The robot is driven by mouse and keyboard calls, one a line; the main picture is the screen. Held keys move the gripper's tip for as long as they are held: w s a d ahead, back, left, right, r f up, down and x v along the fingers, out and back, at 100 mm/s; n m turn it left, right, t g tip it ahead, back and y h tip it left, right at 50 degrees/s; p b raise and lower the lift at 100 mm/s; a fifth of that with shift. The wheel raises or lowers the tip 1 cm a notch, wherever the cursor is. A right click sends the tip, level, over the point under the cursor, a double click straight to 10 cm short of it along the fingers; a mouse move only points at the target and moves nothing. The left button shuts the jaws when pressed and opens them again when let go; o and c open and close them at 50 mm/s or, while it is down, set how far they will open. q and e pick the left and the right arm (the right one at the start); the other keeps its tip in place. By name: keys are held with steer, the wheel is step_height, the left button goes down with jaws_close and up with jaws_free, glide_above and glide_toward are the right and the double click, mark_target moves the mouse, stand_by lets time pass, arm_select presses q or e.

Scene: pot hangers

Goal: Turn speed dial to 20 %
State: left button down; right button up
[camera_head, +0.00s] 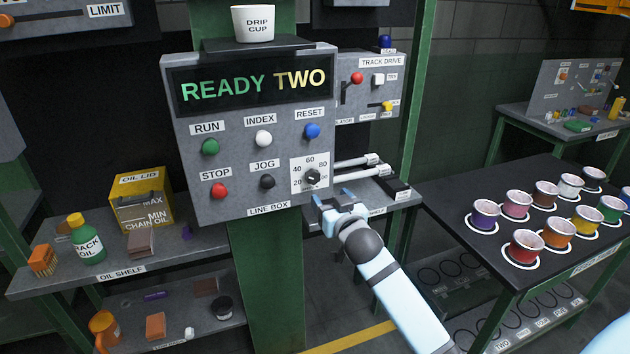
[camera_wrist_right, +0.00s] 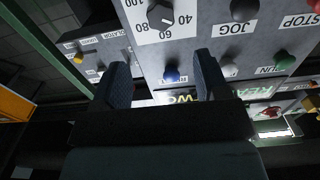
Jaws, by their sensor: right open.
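The speed dial (camera_head: 312,177) is a dark round knob on a white scale plate at the lower right of the grey line box (camera_head: 240,205). Its scale shows 20, 40, 60 and 80 in the head view. In the right wrist view the dial (camera_wrist_right: 162,14) sits upside down at the top edge, with 40, 60 and 100 readable around it. I cannot tell its exact setting. My right gripper (camera_head: 333,196) is open and empty, just below and right of the dial and apart from it. Its two fingers (camera_wrist_right: 162,68) show in the wrist view. My left gripper is out of view.
The green RUN (camera_head: 210,147), white INDEX (camera_head: 263,138), blue RESET (camera_head: 312,131), red STOP (camera_head: 219,191) and black JOG (camera_head: 267,182) buttons share the panel. White-tipped rods (camera_head: 360,162) are close right of the dial. A table with paint pots (camera_head: 525,246) stands right.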

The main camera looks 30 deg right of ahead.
mark_target(314, 178)
steer(key=x, duration=1)
steer(key=shift+w+a+p, duration=0.1)
steer(key=shift+w+p, duration=0.2)
steer(key=shift+w, duration=0.15)
steer(key=c, duration=0.9)
